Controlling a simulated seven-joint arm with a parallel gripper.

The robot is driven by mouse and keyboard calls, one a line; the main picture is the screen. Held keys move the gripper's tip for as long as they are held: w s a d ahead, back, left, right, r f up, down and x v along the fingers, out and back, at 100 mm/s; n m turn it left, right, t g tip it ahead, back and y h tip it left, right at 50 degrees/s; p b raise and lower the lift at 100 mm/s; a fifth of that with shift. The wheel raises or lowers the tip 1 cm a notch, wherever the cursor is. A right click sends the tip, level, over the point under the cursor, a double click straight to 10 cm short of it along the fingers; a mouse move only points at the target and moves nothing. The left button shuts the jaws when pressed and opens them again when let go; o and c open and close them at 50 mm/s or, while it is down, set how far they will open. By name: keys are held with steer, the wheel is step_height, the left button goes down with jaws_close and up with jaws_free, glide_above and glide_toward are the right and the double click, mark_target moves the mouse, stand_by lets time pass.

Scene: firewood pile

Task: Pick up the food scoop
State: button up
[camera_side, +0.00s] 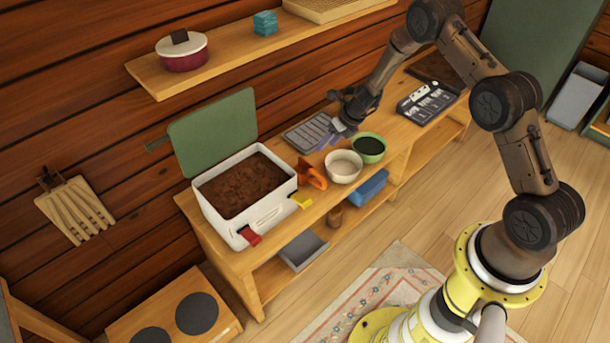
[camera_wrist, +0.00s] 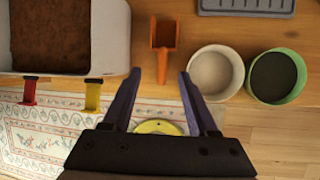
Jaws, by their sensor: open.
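The food scoop appears to be the orange scoop (camera_side: 313,175), which sits on the bench between the white bin and the white bowl. In the wrist view the orange scoop (camera_wrist: 163,48) lies ahead of the fingertips, roughly centred between them, with its narrow handle pointing toward me. My gripper (camera_side: 342,129) is open and empty, above the bench near the bowls and to the right of the scoop in the side view. Its two fingers (camera_wrist: 160,78) are spread apart in the wrist view and do not touch the scoop.
A white bin (camera_side: 262,211) of brown material with red and yellow latches stands left of the scoop. A white bowl (camera_side: 344,167) and a green bowl (camera_side: 369,149) stand right. A grey slotted tray (camera_side: 309,132) lies behind. A shelf (camera_side: 230,77) hangs above.

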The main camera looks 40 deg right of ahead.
glide_above(313, 170)
steer(key=s+d, duration=0.1)
steer(key=s, duration=0.1)
step_height(313, 170, down, 8)
steer(key=r, duration=0.1)
steer(key=shift+s+f+x, duration=0.1)
steer(key=shift+s+x, duration=0.05)
steer(key=shift+x, duration=1)
steer(key=shift+s+f+x, duration=0.1)
steer(key=shift+s+x, duration=0.05)
steer(key=shift+x, duration=1.05)
steer(key=shift+s+f+x, duration=0.1)
steer(key=shift+s+x, duration=0.05)
steer(key=shift+x, duration=1)
steer(key=shift+d, duration=0.2)
jaws_close()
steer(key=shift+s, duration=0.1)
